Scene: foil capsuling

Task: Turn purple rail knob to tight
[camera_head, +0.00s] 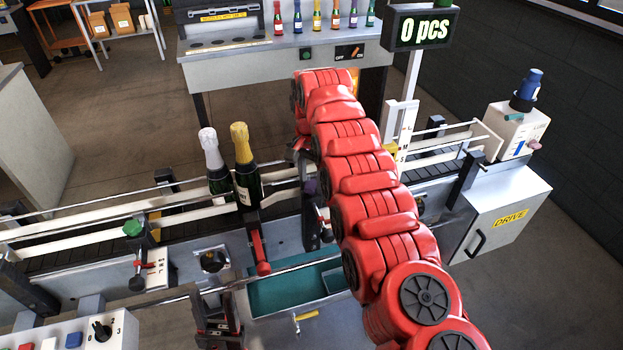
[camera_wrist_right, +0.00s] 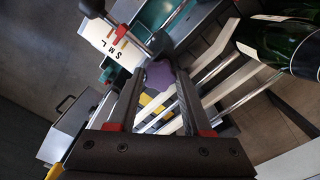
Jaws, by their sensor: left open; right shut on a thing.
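The purple rail knob (camera_wrist_right: 159,76) sits between the fingertips of my right gripper (camera_wrist_right: 158,84) in the right wrist view. That gripper is shut on it. In the head view a bit of the purple knob (camera_head: 311,187) shows beside my right gripper (camera_head: 309,200), mostly hidden by the gripper and red arm. A white plate lettered S M L (camera_wrist_right: 112,45) with a red pointer stands next to the knob in the wrist view. My left gripper (camera_head: 217,325) is open and empty at the bottom of the head view, below a black knob.
Two bottles, white-topped (camera_head: 213,165) and gold-topped (camera_head: 244,165), stand on the conveyor left of my right gripper. A green knob (camera_head: 132,228) is further left. A teal tray (camera_head: 275,294) lies in front. The drive box (camera_head: 500,215) is right.

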